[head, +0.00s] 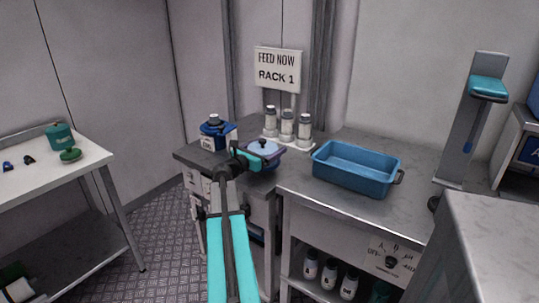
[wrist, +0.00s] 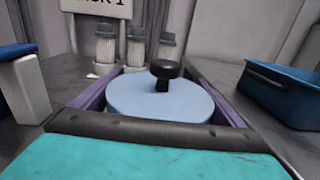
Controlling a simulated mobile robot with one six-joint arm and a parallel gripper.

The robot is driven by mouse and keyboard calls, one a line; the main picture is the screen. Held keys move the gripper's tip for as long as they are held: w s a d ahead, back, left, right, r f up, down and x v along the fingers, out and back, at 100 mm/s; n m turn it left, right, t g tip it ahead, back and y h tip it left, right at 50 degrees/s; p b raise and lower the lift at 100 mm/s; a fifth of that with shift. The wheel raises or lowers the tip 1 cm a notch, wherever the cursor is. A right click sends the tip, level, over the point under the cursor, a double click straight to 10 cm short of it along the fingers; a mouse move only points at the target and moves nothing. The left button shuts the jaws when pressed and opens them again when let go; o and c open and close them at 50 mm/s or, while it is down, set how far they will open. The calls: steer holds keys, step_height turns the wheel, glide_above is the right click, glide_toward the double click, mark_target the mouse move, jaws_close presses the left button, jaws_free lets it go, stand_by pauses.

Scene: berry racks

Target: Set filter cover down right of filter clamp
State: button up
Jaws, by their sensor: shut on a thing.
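The filter cover is a round light-blue disc with a black knob (wrist: 160,98). It also shows in the head view (head: 264,147). My gripper (wrist: 158,92) is shut on it, with a purple finger along each side of the disc. In the head view my gripper (head: 263,152) is over the left part of the steel bench. The cover's underside is hidden.
Several white bottles with grey caps (head: 287,127) stand behind the cover, under a RACK 1 sign (head: 278,69). A blue tray (head: 356,168) lies to the right. Bare bench top shows between the gripper and the tray. A white table (head: 40,165) stands far left.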

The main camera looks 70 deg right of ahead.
steer(key=shift+s+d+f, duration=0.1)
steer(key=shift+d+f, duration=0.15)
steer(key=shift+f, duration=0.65)
steer(key=shift+s+d+f, duration=0.1)
steer(key=shift+d+f, duration=0.1)
steer(key=shift+f, duration=0.7)
steer(key=shift+f, duration=0.15)
steer(key=o, duration=0.9)
steer(key=shift+a, duration=0.1)
steer(key=v, duration=1.1)
steer(key=shift+w+a, duration=0.2)
steer(key=shift+a, duration=0.15)
steer(key=shift+r, duration=0.3)
